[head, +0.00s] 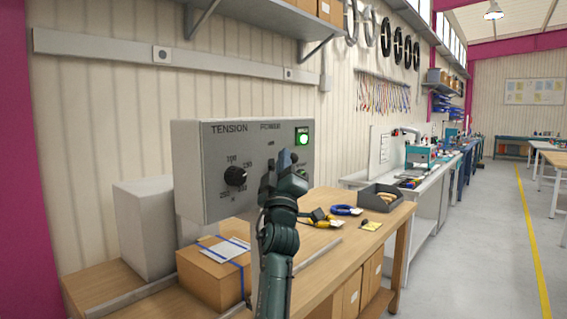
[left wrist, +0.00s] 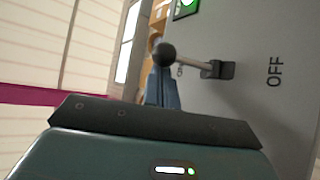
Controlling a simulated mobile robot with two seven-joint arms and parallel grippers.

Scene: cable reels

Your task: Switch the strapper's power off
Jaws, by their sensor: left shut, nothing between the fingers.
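The strapper's grey control box (head: 210,205) stands on the bench, with a black TENSION dial (head: 235,176), a POWER label and a lit green lamp (head: 303,137). In the left wrist view the power lever (left wrist: 195,65) has a black ball knob and points away from the OFF mark (left wrist: 275,71). The green lamp (left wrist: 187,6) is partly in that view. My left gripper (head: 277,168) is shut and empty in front of the POWER side, hiding much of the switch. Its fingers (left wrist: 161,92) appear close to the knob; contact cannot be told. My right gripper is out of view.
A strapped cardboard box (head: 212,272) sits below the control box. Blue and yellow cable items (head: 345,210) and a dark bin (head: 380,197) lie on the wooden bench to the right. A shelf bracket overhangs above. The aisle at right is clear.

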